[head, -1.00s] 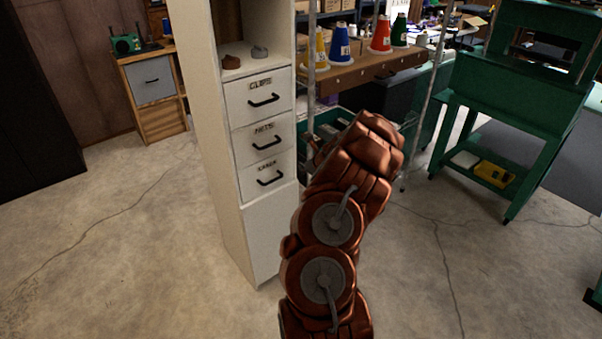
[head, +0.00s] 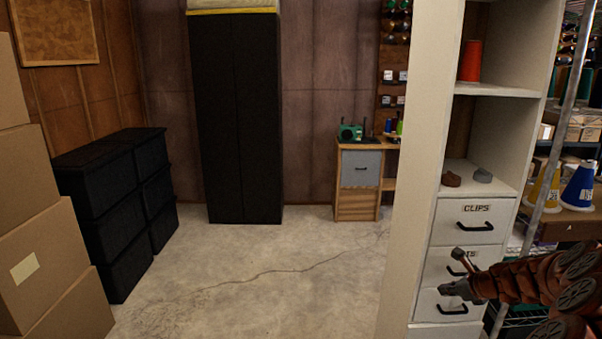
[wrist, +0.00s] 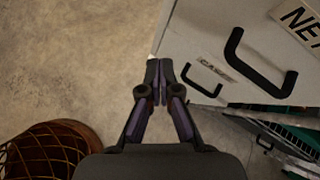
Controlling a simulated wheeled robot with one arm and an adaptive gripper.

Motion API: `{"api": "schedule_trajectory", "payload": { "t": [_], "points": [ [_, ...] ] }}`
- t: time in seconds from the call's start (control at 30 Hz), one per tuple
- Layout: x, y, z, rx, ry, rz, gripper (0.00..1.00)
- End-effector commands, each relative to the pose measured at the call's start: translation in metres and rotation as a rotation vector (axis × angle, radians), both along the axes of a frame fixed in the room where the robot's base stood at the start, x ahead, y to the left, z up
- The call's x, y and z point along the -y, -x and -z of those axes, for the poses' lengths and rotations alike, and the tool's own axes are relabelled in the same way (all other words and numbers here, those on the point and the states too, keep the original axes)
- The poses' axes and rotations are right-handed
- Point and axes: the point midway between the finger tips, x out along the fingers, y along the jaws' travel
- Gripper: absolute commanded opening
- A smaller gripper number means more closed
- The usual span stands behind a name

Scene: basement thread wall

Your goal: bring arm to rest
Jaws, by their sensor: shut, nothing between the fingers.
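My gripper (head: 446,291) is at the right of the head view, at the end of my copper-coloured arm, in front of the lower drawers of a white cabinet (head: 455,232). In the wrist view my gripper (wrist: 160,62) points ahead with its two dark fingers together and nothing between them. The drawer fronts with black handles (wrist: 262,65) lie to the right of the fingertips there. I cannot tell whether the fingertips touch the cabinet. Part of my arm is cut off by the right edge of the head view.
Open concrete floor (head: 250,280) lies left of the cabinet. Cardboard boxes (head: 45,240) and black bins (head: 115,205) stand at the left. A tall black cabinet (head: 237,120) and a small wooden unit (head: 358,180) stand at the back. Thread cones (head: 578,187) sit on shelving at the right.

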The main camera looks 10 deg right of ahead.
Motion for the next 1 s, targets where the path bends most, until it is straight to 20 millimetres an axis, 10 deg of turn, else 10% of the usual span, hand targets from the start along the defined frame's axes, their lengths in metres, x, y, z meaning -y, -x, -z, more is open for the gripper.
{"api": "schedule_trajectory", "payload": {
  "t": [0.23, 0.5, 1.0],
  "points": [
    [-0.143, 0.001, -0.061, 0.032, 0.180, -0.482, 0.00],
    [-0.265, 0.054, -0.100, 0.058, 0.387, -0.977, 0.00],
    [-0.377, 0.222, -0.123, 0.051, 0.724, -1.818, 0.00]
  ]
}}
